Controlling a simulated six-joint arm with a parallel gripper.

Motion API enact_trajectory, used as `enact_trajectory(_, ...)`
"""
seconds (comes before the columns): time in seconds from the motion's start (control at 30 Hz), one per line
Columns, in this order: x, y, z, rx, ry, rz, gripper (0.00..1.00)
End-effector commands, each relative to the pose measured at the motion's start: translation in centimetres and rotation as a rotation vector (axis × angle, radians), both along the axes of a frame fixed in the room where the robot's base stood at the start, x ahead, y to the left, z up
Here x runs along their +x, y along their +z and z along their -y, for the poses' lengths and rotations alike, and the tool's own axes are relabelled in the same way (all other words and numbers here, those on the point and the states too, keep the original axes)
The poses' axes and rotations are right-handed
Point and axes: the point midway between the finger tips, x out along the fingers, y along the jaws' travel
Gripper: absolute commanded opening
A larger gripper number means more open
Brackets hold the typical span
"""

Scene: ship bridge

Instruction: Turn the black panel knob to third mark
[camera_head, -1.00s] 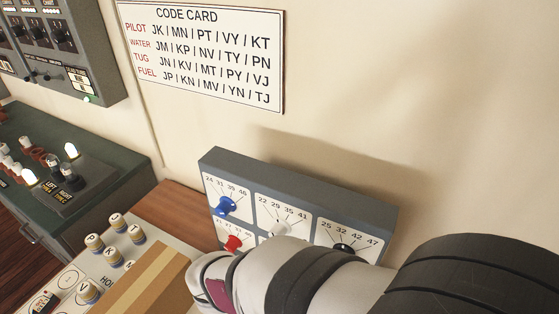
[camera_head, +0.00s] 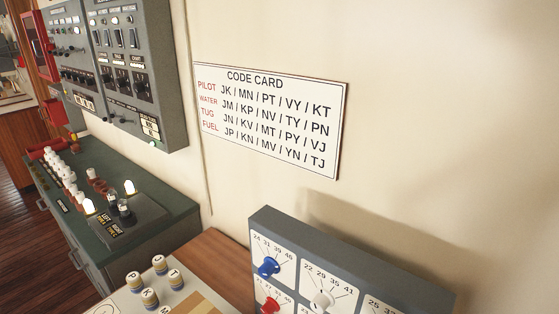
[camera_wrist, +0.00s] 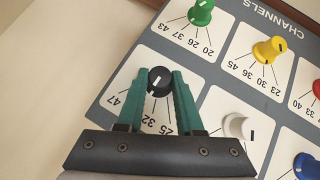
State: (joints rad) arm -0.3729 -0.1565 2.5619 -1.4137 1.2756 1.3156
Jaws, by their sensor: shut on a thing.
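The black panel knob (camera_wrist: 161,79) shows in the wrist view, standing on its white cell of the channels panel. A short white line marks its face. My gripper (camera_wrist: 158,73) has its two green fingers on either side of the knob, shut on it. The scale beside the knob reads 25, 32 and 47; the label between 32 and 47 is hidden by a finger. I cannot tell exactly which mark the white line points at. In the head view, only the top of the black knob's cell (camera_head: 385,306) shows; the knob and my gripper are out of view.
A white knob (camera_wrist: 237,127), a yellow knob (camera_wrist: 268,50) and a green knob (camera_wrist: 201,12) stand near the black one. Blue (camera_head: 268,266) and red (camera_head: 271,305) knobs show in the head view. A code card (camera_head: 270,115) hangs on the wall. Lettered pegs (camera_head: 150,297) stand left.

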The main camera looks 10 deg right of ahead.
Motion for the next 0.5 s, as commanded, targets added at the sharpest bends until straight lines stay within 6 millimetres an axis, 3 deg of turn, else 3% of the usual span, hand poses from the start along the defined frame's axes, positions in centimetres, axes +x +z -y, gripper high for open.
enact_trajectory(0.07, 0.39, 0.23, -0.08, -0.002, 0.011, 0.009, 0.0)
enact_trajectory(0.1, 0.39, 0.24, -0.09, -0.002, 0.011, 0.009, 0.43)
enact_trajectory(0.23, 0.34, 0.22, -0.08, -0.002, 0.009, 0.008, 0.65)
enact_trajectory(0.5, 0.2, 0.13, -0.05, -0.002, 0.005, 0.004, 0.65)
